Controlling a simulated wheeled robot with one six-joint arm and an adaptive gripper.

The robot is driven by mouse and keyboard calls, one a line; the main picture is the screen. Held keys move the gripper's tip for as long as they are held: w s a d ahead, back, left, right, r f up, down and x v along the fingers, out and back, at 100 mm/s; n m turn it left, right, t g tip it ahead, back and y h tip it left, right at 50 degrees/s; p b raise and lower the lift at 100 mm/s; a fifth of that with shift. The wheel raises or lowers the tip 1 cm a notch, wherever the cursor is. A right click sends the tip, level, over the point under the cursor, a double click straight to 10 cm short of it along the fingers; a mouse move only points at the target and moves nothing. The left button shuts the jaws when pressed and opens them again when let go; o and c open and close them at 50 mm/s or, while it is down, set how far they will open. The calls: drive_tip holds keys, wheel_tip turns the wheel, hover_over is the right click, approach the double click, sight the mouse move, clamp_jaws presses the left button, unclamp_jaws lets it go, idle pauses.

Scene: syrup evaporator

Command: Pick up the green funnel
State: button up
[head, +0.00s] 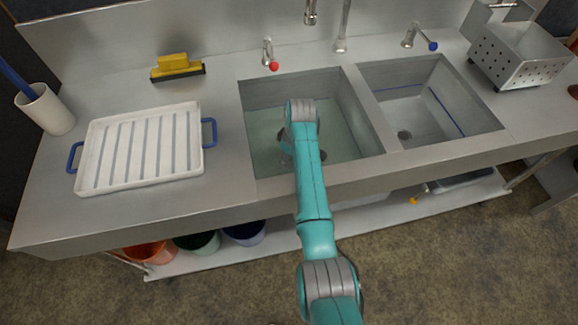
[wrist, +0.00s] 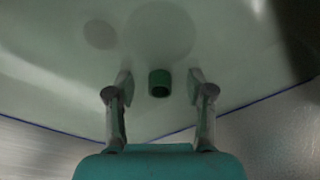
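A short dark green tube (wrist: 160,82), which looks like part of the green funnel, shows in the wrist view between my fingertips and slightly beyond them. A faint wide round shape adjoins it above; I cannot tell whether it is the funnel's cone or a shadow. My gripper (wrist: 160,88) is open, with one finger on each side of the tube and a gap on both sides. In the head view my arm reaches down into the left sink basin (head: 262,125), which holds pale greenish water. There my arm hides most of the gripper, and I cannot make out the funnel.
The right basin (head: 425,115) looks empty. A perforated metal box (head: 530,62) stands at right. Taps (head: 341,38) rise behind the basins.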

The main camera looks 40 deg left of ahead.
clamp_jaws()
wheel_tip(320, 180, up, 10)
drive_tip(key=shift+r, duration=0.1)
idle(0.5)
